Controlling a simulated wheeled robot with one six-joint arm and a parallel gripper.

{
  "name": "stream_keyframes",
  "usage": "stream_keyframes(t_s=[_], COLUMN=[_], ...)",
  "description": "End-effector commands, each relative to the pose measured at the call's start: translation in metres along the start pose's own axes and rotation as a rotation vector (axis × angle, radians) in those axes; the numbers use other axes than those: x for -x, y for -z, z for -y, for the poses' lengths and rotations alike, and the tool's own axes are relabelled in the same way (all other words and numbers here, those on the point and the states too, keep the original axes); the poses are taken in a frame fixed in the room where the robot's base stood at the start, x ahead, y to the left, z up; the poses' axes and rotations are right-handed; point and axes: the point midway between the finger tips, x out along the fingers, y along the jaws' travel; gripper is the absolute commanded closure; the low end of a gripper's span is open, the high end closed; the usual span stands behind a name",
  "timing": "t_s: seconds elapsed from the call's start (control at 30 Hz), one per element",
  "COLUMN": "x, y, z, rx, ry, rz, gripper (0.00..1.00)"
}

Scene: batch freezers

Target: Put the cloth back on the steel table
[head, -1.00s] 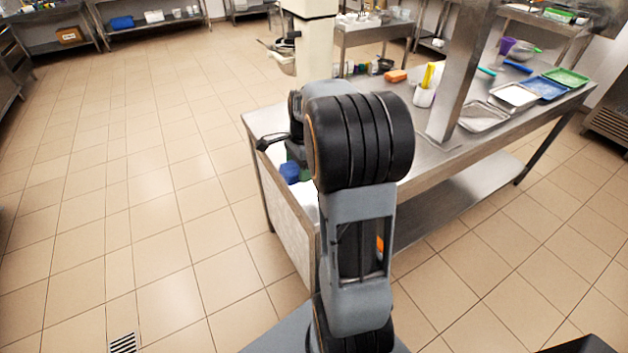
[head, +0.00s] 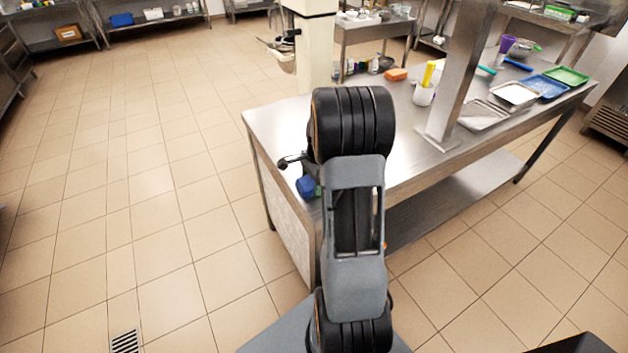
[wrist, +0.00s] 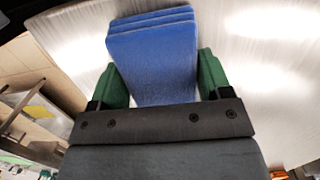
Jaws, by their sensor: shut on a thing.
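The blue folded cloth (head: 306,187) is in my gripper, near the front left edge of the steel table (head: 270,122). In the wrist view the cloth (wrist: 155,62) shows as a stack of layers between the two green fingers of my gripper (wrist: 160,80). The fingers are shut on it from both sides. Bare steel lies behind the cloth in that view. I cannot tell whether the cloth touches the tabletop. In the head view my arm hides most of the gripper and part of the table.
On the table are an orange sponge (head: 395,74), a white container (head: 424,94) with yellow items, a steel post (head: 458,85) and several trays, one of them green (head: 566,75). The table's left end looks bare. Open tiled floor lies to the left.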

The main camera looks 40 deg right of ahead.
Motion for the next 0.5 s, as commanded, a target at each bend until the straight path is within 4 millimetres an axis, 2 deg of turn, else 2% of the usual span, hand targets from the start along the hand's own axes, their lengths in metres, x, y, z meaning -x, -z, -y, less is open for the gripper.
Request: stream_keyframes(t_s=[0.3,0.33,0.5], x=[-0.0047,-0.0033,-0.003], y=[0.0005,0.0003,0.0002], z=[-0.0001,-0.0001,-0.0001], rx=[0.0,0.0,0.0], ry=[0.0,0.0,0.0], rz=[0.0,0.0,0.0], gripper=[0.5,0.25,0.09])
